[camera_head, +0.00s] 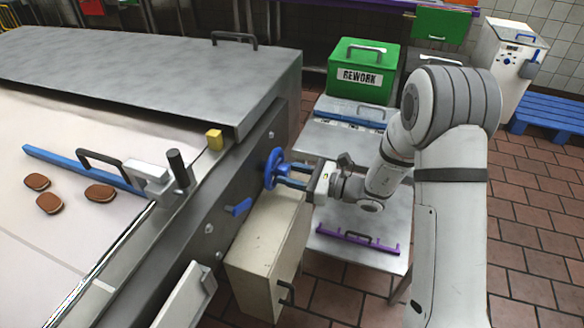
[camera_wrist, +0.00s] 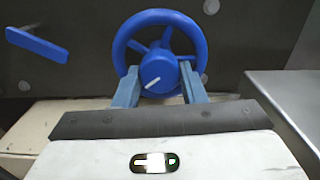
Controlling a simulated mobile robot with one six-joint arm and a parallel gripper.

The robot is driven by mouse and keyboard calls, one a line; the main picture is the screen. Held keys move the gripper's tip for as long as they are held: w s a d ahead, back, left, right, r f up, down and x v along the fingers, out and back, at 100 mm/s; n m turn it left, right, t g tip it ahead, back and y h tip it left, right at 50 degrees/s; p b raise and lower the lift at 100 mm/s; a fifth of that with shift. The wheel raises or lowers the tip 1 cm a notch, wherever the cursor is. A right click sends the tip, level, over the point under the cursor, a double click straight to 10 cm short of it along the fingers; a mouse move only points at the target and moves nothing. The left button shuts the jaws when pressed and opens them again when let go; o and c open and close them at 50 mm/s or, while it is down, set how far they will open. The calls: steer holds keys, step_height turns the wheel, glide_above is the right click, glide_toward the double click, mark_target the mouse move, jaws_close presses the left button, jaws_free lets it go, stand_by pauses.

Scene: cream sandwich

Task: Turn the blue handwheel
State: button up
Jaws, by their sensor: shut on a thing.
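The blue handwheel (camera_head: 273,168) is on the side wall of the grey machine in the head view. In the wrist view the handwheel (camera_wrist: 163,18) faces me, with its round hub (camera_wrist: 158,70) carrying a white pointer line that slants to the lower left. My gripper (camera_head: 296,176) reaches the wheel from the right. In the wrist view my gripper (camera_wrist: 160,88) has a finger on each side of the hub, at the wheel's lower part, and is shut on the handwheel. The exact contact points of the fingertips are partly hidden.
A blue lever (camera_head: 238,207) sticks out of the machine below the handwheel. A cream box (camera_head: 262,250) stands beneath my gripper. A steel table (camera_head: 345,262) with a purple-handled tool stands to the right. Brown sandwich cookies (camera_head: 100,193) lie on the pale belt.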

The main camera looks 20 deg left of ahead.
steer(key=shift+m+p, duration=0.35)
steer(key=shift+m, duration=0.15)
steer(key=o, duration=1)
steer(key=shift+d, duration=0.1)
steer(key=d, duration=0.7)
steer(key=shift+s+d, duration=0.3)
steer(key=shift+s, duration=0.05)
